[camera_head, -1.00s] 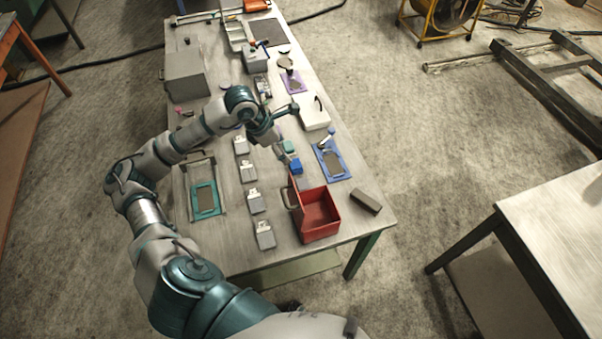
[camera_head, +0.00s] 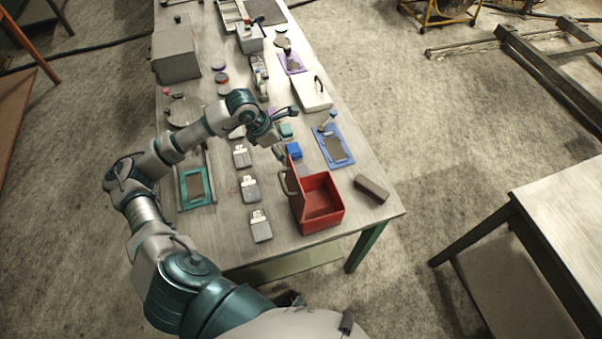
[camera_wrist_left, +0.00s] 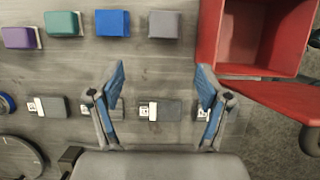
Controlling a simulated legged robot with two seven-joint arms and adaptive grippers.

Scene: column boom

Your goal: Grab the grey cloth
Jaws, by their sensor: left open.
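The grey cloth (camera_wrist_left: 164,25) shows in the left wrist view as a small folded block with a white edge. It lies at the end of a row, beside the blue block (camera_wrist_left: 113,23) and near the red box (camera_wrist_left: 225,40). My left gripper (camera_wrist_left: 160,78) is open and empty, its fingertips below the grey cloth in that picture and apart from it. In the head view my left gripper (camera_head: 283,132) hangs over the table by the teal and blue blocks. I cannot make out the grey cloth clearly there. My right gripper is not in view.
The red box (camera_head: 335,212) with a raised flap stands near the table's front end. Several grey items with white tops (camera_head: 250,190) line the table. A blue tray (camera_head: 330,151), a dark block (camera_head: 371,188) and a teal frame (camera_head: 184,205) lie nearby.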

